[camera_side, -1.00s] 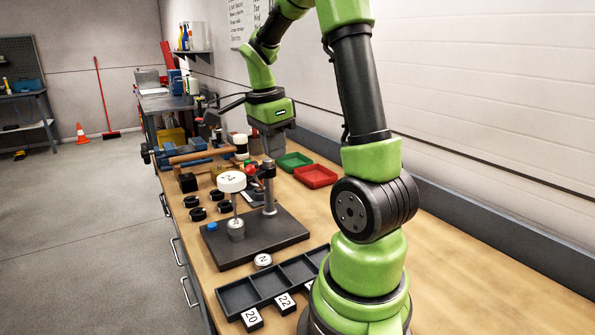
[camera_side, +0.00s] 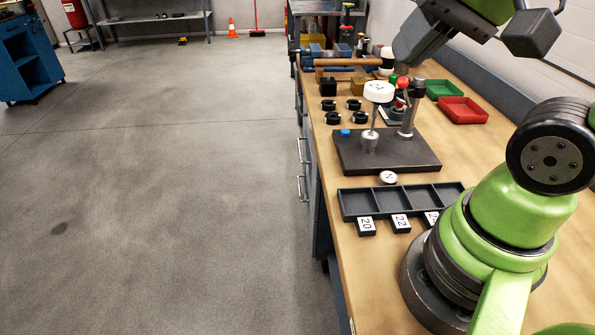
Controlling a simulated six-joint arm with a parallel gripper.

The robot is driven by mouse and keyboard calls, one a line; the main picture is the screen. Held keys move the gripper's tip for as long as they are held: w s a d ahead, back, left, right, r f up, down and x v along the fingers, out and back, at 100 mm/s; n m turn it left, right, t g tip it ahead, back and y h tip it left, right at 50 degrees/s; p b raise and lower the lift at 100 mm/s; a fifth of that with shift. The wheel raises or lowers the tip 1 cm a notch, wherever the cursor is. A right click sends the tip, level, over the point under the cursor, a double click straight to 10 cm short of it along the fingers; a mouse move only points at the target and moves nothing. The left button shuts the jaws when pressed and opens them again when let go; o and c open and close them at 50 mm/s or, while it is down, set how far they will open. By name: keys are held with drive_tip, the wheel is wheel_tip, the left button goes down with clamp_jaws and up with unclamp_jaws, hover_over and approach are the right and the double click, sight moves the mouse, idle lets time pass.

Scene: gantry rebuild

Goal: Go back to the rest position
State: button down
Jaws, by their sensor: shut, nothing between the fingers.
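My gripper (camera_side: 412,52) is a dark grey body below a green wrist at the top right edge of the side view. It is shut and empty, tilted down to the left. It is held in the air and overlaps the far bench area in the picture. Its fingertips are hard to make out. The wooden workbench (camera_side: 440,165) lies below it. A dark stand with a base plate (camera_side: 415,155), a post and a white round dial (camera_side: 378,91) stands on the bench beneath the gripper in the picture.
A black compartment tray (camera_side: 362,202) with number tags lies nearer, with a small round dial (camera_side: 388,177) behind it. Green (camera_side: 443,89) and red (camera_side: 463,111) trays lie right. A wall bounds the bench's right side.

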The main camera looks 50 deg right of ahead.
drive_tip(key=s+a+n, duration=0.1)
drive_tip(key=a+n+t+y, duration=0.1)
drive_tip(key=n, duration=0.1)
drive_tip(key=shift+s+a+r+n, duration=0.1)
drive_tip(key=shift+s+a+n, duration=0.1)
drive_tip(key=shift+s+n, duration=0.15)
